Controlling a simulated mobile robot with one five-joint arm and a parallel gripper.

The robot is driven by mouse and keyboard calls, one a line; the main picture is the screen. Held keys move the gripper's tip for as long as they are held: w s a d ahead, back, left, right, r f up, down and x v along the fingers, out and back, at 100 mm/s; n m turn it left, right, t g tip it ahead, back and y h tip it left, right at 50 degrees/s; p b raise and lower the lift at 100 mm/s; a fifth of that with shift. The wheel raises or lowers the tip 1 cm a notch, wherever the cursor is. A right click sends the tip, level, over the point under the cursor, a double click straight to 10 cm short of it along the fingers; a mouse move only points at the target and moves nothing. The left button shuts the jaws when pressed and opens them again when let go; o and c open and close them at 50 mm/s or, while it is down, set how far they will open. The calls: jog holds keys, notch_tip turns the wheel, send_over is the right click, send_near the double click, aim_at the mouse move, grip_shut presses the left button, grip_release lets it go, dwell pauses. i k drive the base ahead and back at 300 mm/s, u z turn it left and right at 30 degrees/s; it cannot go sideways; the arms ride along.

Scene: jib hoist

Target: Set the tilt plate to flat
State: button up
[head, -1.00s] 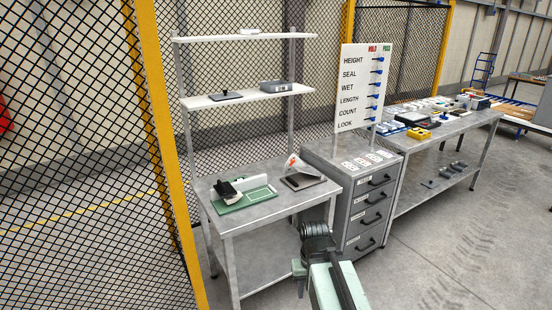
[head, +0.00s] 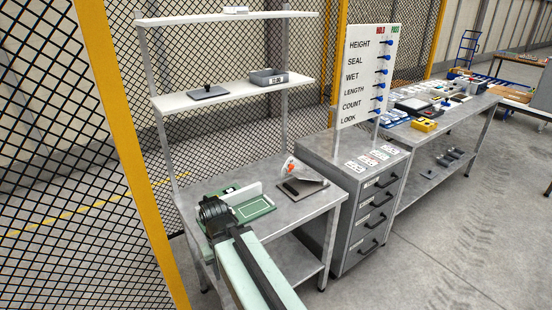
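A dark grey plate unit (head: 303,186) sits at the right of the small metal table; it looks like the tilt plate. A pale, see-through piece with an orange mark (head: 292,167) stands slanted at its back left, and I cannot tell its exact angle. A green base with a white upright strip (head: 256,209) lies to its left. My gripper (head: 212,212), at the end of my pale green arm, is in front of the green base's left part and hides some of it. The fingers are too unclear to tell open from shut.
The small table (head: 300,213) has bare metal around the fixtures. Above it is a shelf (head: 225,98) with a grey box. A drawer cabinet (head: 365,205) and a labelled board (head: 366,75) stand to the right. A yellow post (head: 120,130) and mesh are at the left.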

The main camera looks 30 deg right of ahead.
aim_at(312, 175)
jog(key=z, duration=0.25)
jog(key=i, duration=0.9)
jog(key=z, duration=0.65)
jog(key=k, duration=0.6)
jog(key=z, duration=0.3)
jog(key=i, duration=0.6)
jog(key=u, duration=0.15)
